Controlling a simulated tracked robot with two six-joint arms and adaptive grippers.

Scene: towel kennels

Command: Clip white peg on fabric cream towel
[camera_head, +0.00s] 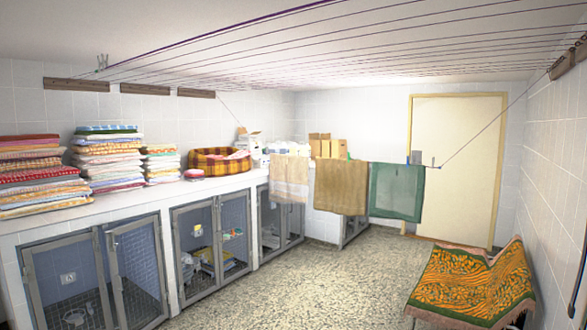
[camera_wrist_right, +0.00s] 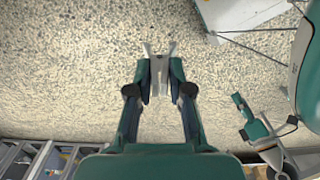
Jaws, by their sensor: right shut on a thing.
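In the head view the cream towel (camera_head: 289,179) hangs over a line at the left end of a row of hanging cloths. No peg can be made out on it. In the right wrist view my right gripper (camera_wrist_right: 159,66) is shut on a pale grey-white peg (camera_wrist_right: 159,76), whose two prongs stick out past the fingertips over speckled floor. The cream towel is not in that view. A teal and grey part at the right of the wrist view looks like my left gripper (camera_wrist_right: 265,130); its jaws are unclear. Neither gripper shows in the head view.
A brown towel (camera_head: 341,187) and a green towel (camera_head: 396,190) hang right of the cream one. Several lines cross overhead. Wire-door kennels (camera_head: 211,238) stand under a counter with towel stacks (camera_head: 108,157). A patterned cloth covers a bench (camera_head: 470,284). The middle floor is clear.

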